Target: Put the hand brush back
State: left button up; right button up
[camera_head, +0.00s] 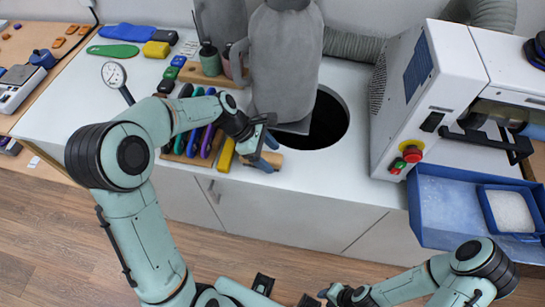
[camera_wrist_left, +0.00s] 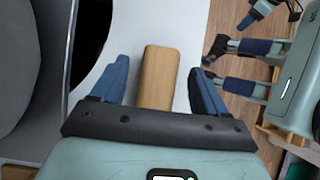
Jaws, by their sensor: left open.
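The hand brush (camera_head: 274,158) shows as a light wooden block at the front edge of the white worktop, partly hidden by my left gripper. In the left wrist view its plain wooden top (camera_wrist_left: 157,78) lies between my fingers; no bristles show. My left gripper (camera_head: 267,150) is over it and open, with one blue finger on either side in the left wrist view (camera_wrist_left: 157,88) and gaps to the wood. My right gripper (camera_head: 335,294) is low at the bottom of the head view, away from the worktop; its jaws are too small to read.
A grey padded form (camera_head: 287,60) stands beside a dark round opening (camera_head: 328,122) just behind the brush. A rack of coloured-handled tools (camera_head: 207,145) and a yellow item (camera_head: 226,154) lie left. A white machine (camera_head: 425,85) and blue tray (camera_head: 455,205) are right.

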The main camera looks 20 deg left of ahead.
pick_arm(q)
jog(key=p+v, duration=0.1)
jog(key=v, duration=0.8)
jog(key=shift+s+a+r, duration=0.1)
jog(key=shift+a+r, duration=0.1)
jog(key=shift+r, duration=0.1)
pick_arm(e)
jog(key=shift+w+r, duration=0.45)
jog(key=shift+r, duration=0.25)
jog(key=shift+s, duration=0.1)
